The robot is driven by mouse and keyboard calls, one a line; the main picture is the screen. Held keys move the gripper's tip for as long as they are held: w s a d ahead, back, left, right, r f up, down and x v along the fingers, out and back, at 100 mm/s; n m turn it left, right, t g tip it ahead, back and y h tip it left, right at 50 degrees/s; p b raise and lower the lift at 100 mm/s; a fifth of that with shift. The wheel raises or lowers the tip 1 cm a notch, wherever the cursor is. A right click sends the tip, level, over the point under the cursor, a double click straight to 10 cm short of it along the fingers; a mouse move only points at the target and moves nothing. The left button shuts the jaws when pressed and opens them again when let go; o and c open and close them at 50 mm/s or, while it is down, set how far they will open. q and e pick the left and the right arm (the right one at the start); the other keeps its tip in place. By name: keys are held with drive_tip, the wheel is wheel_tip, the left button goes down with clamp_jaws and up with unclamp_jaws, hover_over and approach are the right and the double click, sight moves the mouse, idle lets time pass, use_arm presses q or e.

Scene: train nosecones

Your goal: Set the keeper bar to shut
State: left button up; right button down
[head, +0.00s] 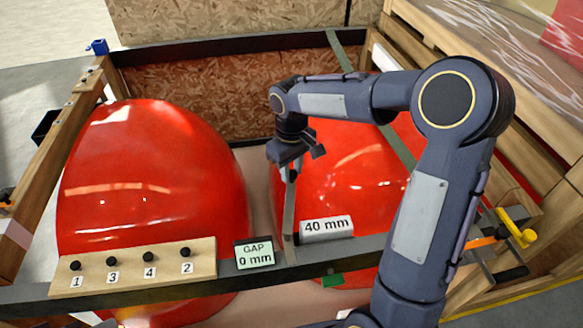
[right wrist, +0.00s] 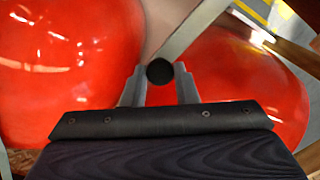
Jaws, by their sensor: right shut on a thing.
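The keeper bar (head: 288,222) appears to be the flat grey bar rising from the dark front rail between two red nosecones. It stands nearly upright in the head view. My right gripper (head: 289,172) is at its upper end. In the right wrist view the bar (right wrist: 192,28) runs up and right from a round black knob (right wrist: 159,71). The fingers of my right gripper (right wrist: 159,80) are shut on this knob, one on each side. A small display (head: 254,253) left of the bar's foot reads "GAP 0 mm". My left gripper is not in view.
The left nosecone (head: 150,190) and right nosecone (head: 335,170) fill the wooden crate closely. A numbered board with several black knobs (head: 135,267) and a "40 mm" block (head: 327,229) sit along the front rail (head: 345,250). A yellow-and-orange clamp (head: 515,230) is at right.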

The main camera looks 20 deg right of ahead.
drive_tip(key=shift+d, duration=0.1)
drive_tip(key=shift+s+d+m+b, duration=0.45)
drive_tip(key=shift+s+d+m, duration=0.7)
drive_tip(key=shift+s+m, duration=1.5)
drive_tip(key=shift+s+d+m+b, duration=0.5)
drive_tip(key=shift+s+d+m, duration=0.6)
drive_tip(key=shift+s+m, duration=1.55)
drive_tip(key=shift+s+d+m+b, duration=0.45)
drive_tip(key=shift+s+d+m, duration=0.7)
drive_tip(key=shift+s+m, duration=1.45)
drive_tip(key=shift+s, duration=0.25)
drive_tip(key=c, duration=1.1)
unclamp_jaws()
